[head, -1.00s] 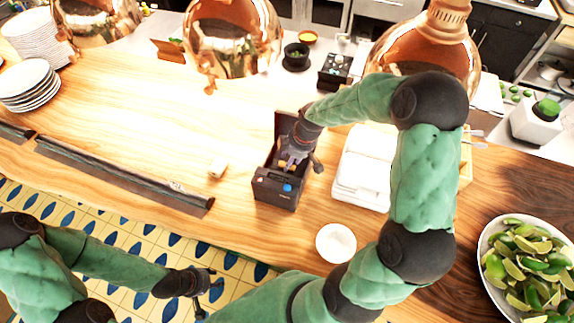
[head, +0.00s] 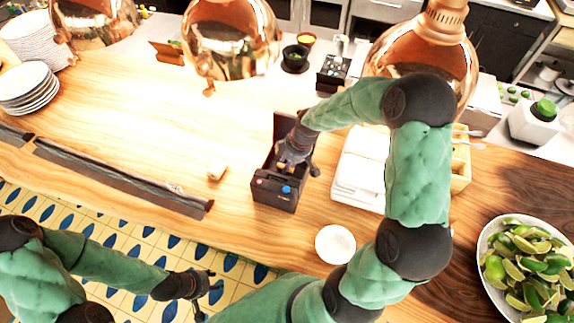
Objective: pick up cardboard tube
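A black box-shaped device (head: 274,192), which looks like a receipt printer with its lid raised, stands on the wooden counter. My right gripper (head: 289,166) reaches down into its open top. The fingertips are mostly hidden, so I cannot tell if they hold anything. A small tan patch shows by the fingers; I cannot tell if it is the cardboard tube. A small pale roll (head: 217,172) lies on the counter left of the device, apart from both grippers. My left gripper (head: 208,297) is open and empty, above the tiled floor in front of the counter.
A stack of white trays (head: 360,172) is close right of the device, with a white bowl (head: 335,244) in front. A lime bowl (head: 490,296) is at right, plates (head: 28,88) at left. Copper lamps (head: 232,38) hang over the counter. The counter's left middle is clear.

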